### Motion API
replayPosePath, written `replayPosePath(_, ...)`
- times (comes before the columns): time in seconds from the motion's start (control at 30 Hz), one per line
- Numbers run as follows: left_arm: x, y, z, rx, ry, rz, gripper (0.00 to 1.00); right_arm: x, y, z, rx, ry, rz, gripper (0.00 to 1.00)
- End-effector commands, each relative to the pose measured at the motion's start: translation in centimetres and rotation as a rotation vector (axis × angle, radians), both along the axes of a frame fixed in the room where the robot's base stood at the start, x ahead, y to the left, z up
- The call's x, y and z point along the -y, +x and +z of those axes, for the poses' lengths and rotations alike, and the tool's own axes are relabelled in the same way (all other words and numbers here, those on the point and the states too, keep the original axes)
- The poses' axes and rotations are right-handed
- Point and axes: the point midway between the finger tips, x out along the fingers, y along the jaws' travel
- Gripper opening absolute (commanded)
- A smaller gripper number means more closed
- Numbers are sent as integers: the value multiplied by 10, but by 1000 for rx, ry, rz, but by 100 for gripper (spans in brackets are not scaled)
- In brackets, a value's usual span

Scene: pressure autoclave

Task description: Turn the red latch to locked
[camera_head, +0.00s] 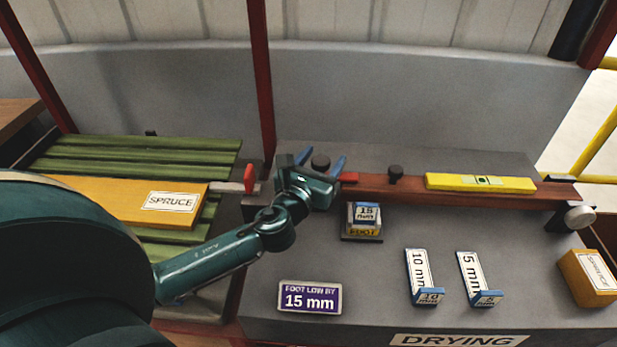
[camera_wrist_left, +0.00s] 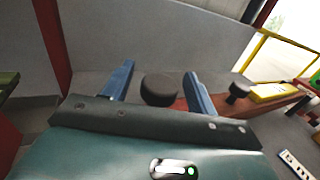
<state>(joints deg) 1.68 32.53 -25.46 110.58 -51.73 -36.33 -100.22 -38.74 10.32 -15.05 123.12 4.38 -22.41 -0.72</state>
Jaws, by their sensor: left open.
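My left gripper (camera_head: 321,158) is open, its two blue fingers apart on either side of a dark round knob (camera_head: 320,163). The knob also shows between the fingers in the left wrist view (camera_wrist_left: 158,90); I cannot tell whether either finger touches it. A small upright red piece (camera_head: 250,178) stands left of the gripper at a grey metal bar. Another small red block (camera_head: 349,178) sits right of the gripper at the end of a brown beam. I cannot tell which red piece is the latch, and no locked marking is readable. My right gripper is not in view.
The brown beam (camera_head: 410,195) carries a second dark knob (camera_head: 396,174) and a yellow spirit level (camera_head: 480,183). Blocks labelled 15 mm (camera_head: 366,212), 10 mm (camera_head: 418,270) and 5 mm (camera_head: 472,270) stand on the grey bench. A yellow SPRUCE board (camera_head: 120,203) lies left.

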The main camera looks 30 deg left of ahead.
Motion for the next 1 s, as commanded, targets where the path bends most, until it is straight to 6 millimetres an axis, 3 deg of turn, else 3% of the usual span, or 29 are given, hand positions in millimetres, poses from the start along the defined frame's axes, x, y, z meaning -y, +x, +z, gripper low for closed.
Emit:
replayPosePath(0.3, 5, -71, -2, -4, -1, -3, 58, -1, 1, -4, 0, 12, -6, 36)
replayPosePath(0.5, 7, -104, -2, -3, -1, -1, 58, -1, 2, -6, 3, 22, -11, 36)
replayPosePath(0.7, 8, -117, 0, -1, 0, -1, 58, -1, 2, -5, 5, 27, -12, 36)
replayPosePath(1.0, 8, -118, 0, 0, -1, 0, 58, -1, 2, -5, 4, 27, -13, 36)
